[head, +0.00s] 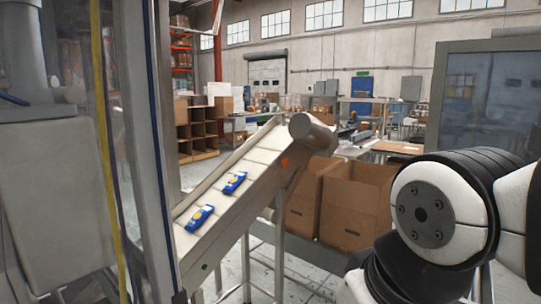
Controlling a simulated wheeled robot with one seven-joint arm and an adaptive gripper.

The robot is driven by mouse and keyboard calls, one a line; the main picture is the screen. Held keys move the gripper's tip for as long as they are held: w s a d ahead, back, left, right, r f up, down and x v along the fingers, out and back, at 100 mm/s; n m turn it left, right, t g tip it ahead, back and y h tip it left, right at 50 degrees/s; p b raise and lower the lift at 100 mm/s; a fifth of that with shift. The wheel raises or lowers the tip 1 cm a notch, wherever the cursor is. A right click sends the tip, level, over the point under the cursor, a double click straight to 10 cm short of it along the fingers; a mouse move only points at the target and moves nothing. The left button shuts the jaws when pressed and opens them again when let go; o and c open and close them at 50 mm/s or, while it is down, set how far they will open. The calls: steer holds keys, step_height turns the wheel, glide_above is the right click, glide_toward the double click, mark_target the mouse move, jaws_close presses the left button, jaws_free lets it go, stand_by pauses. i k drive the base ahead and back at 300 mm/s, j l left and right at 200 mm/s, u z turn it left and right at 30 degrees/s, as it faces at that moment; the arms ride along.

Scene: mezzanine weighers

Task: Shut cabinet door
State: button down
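I cannot tell for sure which panel is the cabinet door. A tall clear panel in a grey metal frame (147,150) stands close at the left, with a yellow strip along it and grey machinery behind. At the right is a large grey-framed panel (490,100) with a dark, glossy face that shows windows in it. My white and black arm is at the lower right, in front of this panel's lower part. My gripper is out of view.
An inclined conveyor (216,231) carrying blue packets (200,218) rises from the left frame to a roller at its upper end. Open cardboard boxes (355,204) stand beyond it. Wooden shelving (196,131) and worktables are farther back. Some bare floor shows beneath the conveyor.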

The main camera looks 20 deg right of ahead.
mark_target(493, 99)
steer(key=i+l+z, duration=0.25)
steer(key=i, duration=0.25)
steer(key=i+l+z, duration=0.2)
steer(key=i, duration=0.3)
steer(key=i+l+u, duration=0.15)
steer(key=i+l, duration=0.5)
steer(key=l, duration=0.15)
